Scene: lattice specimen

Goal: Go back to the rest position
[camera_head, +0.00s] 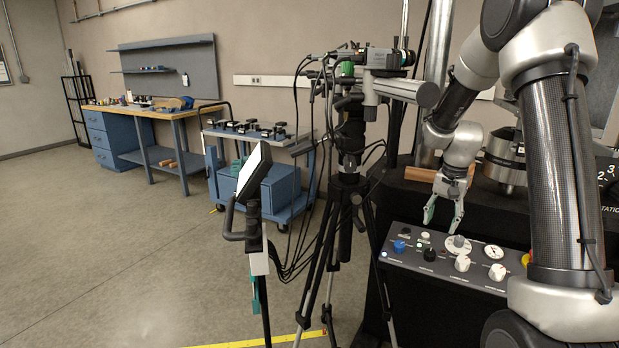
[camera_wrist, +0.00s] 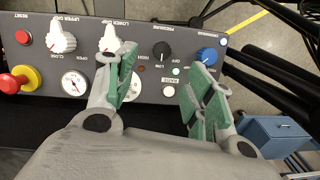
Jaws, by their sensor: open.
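My gripper (camera_head: 443,210) hangs from my arm on the right in the head view, fingers pointing down just above the control panel (camera_head: 400,262). In the wrist view my gripper (camera_wrist: 166,90) shows two green-padded fingers spread apart with nothing between them. Behind them the panel (camera_wrist: 150,30) carries white knobs, a black knob (camera_wrist: 162,51), a blue knob (camera_wrist: 206,56) and a red-and-yellow stop button (camera_wrist: 18,79). I cannot tell whether a fingertip touches a knob.
A camera tripod (camera_head: 349,185) with hanging cables stands left of the panel. A tilted screen on a stand (camera_head: 254,172) is in front of it. A blue cart (camera_head: 272,190) and a workbench (camera_head: 150,113) are farther back. The floor at left is clear.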

